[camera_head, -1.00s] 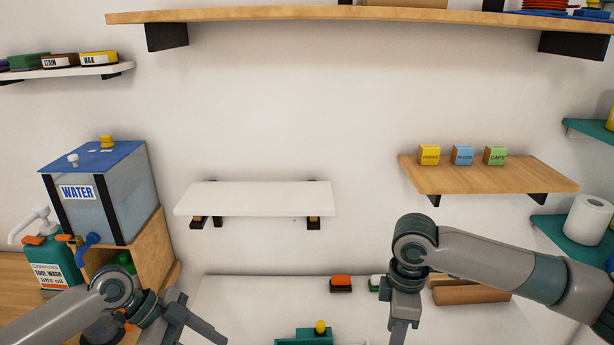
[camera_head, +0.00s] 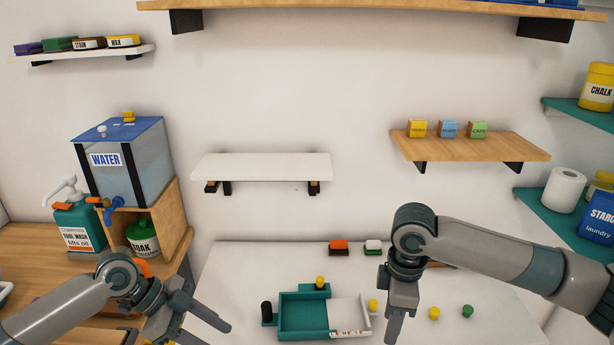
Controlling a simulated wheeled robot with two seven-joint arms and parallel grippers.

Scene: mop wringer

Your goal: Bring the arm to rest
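My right gripper (camera_head: 394,322) comes in from the right and points down over the white table, in front of the right end of the teal tray device. One finger shows clearly and the opening between the fingers is hard to see. My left gripper (camera_head: 204,334) is at the bottom left, pointing right and down, with its fingers spread apart and nothing seen between them. The teal tray device (camera_head: 303,313), with a white plate, a black knob and yellow knobs, stands on the white table (camera_head: 230,272) between the two grippers.
A water tank (camera_head: 148,165) stands on a wooden stand at left, beside a tool wash bottle (camera_head: 76,226). Orange and white-topped blocks (camera_head: 339,247) lie at the table's back. Yellow and green knobs (camera_head: 467,311) stand at right. An empty white shelf (camera_head: 262,167) hangs above.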

